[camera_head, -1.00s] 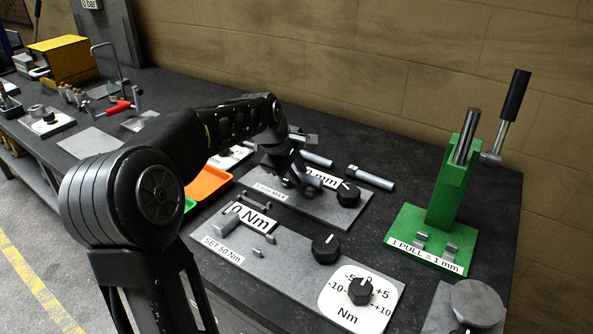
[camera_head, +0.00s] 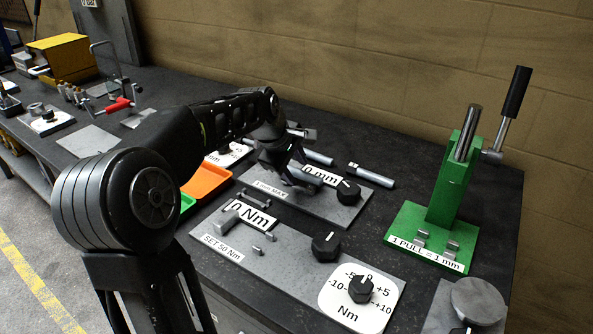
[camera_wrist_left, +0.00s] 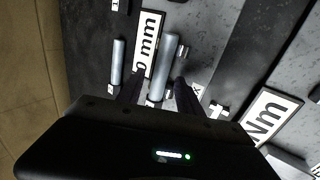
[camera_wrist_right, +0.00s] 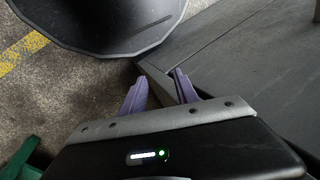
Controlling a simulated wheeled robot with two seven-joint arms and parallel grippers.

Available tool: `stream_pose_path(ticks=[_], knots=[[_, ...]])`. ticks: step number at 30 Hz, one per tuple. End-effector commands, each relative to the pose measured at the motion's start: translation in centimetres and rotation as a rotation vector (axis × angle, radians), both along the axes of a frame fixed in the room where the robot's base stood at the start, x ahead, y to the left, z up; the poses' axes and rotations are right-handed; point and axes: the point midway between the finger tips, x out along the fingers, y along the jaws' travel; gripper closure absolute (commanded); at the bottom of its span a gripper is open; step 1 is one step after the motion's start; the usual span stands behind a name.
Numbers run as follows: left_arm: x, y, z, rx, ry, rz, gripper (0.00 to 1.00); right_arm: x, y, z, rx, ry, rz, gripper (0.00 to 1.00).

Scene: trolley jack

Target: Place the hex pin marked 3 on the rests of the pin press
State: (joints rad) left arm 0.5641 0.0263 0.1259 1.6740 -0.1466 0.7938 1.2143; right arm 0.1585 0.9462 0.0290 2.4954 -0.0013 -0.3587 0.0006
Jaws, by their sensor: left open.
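My left gripper (camera_head: 288,172) is open above the grey gauge plate with the "0 mm" sign. In the left wrist view a grey pin (camera_wrist_left: 164,62) lies on that plate, its near end between the open fingers (camera_wrist_left: 158,98); the gripper hides it in the head view. Another pin (camera_wrist_left: 118,62) lies beyond the sign. In the head view a pin (camera_head: 371,175) lies on the bench behind the plate. I cannot read which pin is marked 3. The green pin press (camera_head: 447,190) has two empty grey rests (camera_head: 437,244) on its base. My right gripper (camera_wrist_right: 160,90) is open and empty.
The gauge plate (camera_head: 335,208) carries a black knob. A torque plate (camera_head: 280,262) with knobs lies in front. An orange tray (camera_head: 207,184) sits left, partly behind my left arm. The press lever (camera_head: 514,95) stands up at right. Bare bench separates plate and press.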

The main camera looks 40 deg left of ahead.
Motion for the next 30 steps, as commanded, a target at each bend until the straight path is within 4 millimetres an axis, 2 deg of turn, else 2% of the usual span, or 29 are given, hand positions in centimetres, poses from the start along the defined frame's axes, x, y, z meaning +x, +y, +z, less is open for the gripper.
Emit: stream_pose_path(ticks=[6,12,30], knots=[[-1.8,-0.1,3.4,0.001,-0.005,0.001,0.57,0.0,0.0,-0.4,0.0,0.0,0.0,0.64],[-3.1,-0.2,5.5,0.002,-0.002,0.0,0.57,0.0,0.0,-0.4,0.0,0.0,0.0,0.64],[-3.2,-0.2,5.7,0.0,0.0,0.0,0.57,0.0,0.0,-0.4,0.0,0.0,0.0,0.64]])
